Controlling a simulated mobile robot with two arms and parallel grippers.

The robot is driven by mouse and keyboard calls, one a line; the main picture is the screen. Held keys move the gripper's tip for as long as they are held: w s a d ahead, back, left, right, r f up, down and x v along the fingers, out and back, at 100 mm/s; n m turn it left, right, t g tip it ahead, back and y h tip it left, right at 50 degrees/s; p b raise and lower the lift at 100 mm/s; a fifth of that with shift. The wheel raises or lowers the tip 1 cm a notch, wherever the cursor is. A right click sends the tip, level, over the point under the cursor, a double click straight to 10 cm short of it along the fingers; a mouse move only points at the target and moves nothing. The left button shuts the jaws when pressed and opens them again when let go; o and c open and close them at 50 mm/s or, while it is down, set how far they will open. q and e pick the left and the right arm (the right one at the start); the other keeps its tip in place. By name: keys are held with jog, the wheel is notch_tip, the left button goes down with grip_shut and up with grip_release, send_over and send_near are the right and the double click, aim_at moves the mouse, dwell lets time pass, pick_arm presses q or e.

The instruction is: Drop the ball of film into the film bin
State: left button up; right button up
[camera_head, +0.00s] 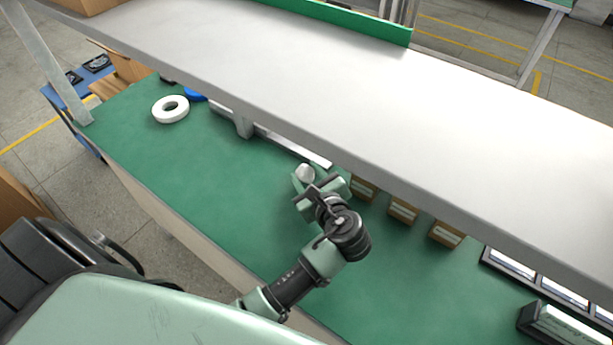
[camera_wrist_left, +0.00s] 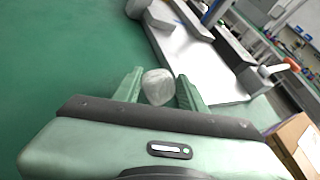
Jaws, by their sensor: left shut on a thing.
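The ball of film (camera_head: 304,172) is a small, whitish, crumpled lump at the tips of my left gripper (camera_head: 311,181), above the green bench top. In the left wrist view the ball of film (camera_wrist_left: 157,87) sits between the two green fingers of my left gripper (camera_wrist_left: 158,84), which is shut on it. I cannot make out a film bin in either view. My right gripper is not in view.
The green bench top (camera_head: 215,165) has a white ring-shaped roll (camera_head: 170,109) at its far left. A grey shelf (camera_head: 370,105) runs above its back. Small cardboard boxes (camera_head: 403,211) stand under the shelf. A black tray (camera_head: 540,285) lies to the right. The middle is clear.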

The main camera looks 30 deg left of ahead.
pick_arm(q)
jog(key=shift+f, duration=0.3)
jog(key=o, duration=1.3)
